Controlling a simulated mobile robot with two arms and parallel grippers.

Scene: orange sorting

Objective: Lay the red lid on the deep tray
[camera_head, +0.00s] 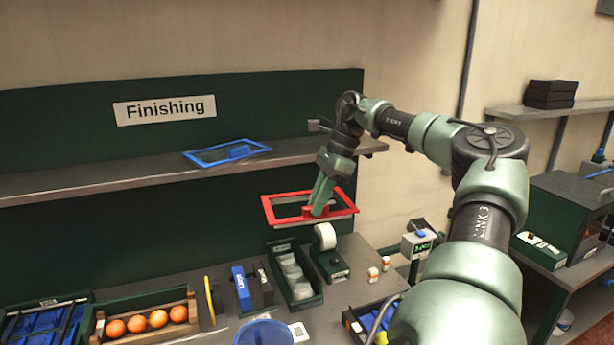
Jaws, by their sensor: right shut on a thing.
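The red lid (340,213) is a rectangular frame with a raised grip in its middle. My right gripper (317,207) is shut on that grip. The lid hangs level in the air above the back of the bench, below the shelf and apart from it. I cannot tell for sure which container is the deep tray. A wooden tray (112,338) with a row of oranges (158,318) stands open at the front left. My left gripper is not in view.
A blue lid (228,153) lies on the shelf (90,180). Below the red lid stand a green box of cups (293,275) and a tape dispenser (329,255). Blue cases (242,288), a blue bowl (262,333) and a green-edged tray (45,322) also crowd the bench.

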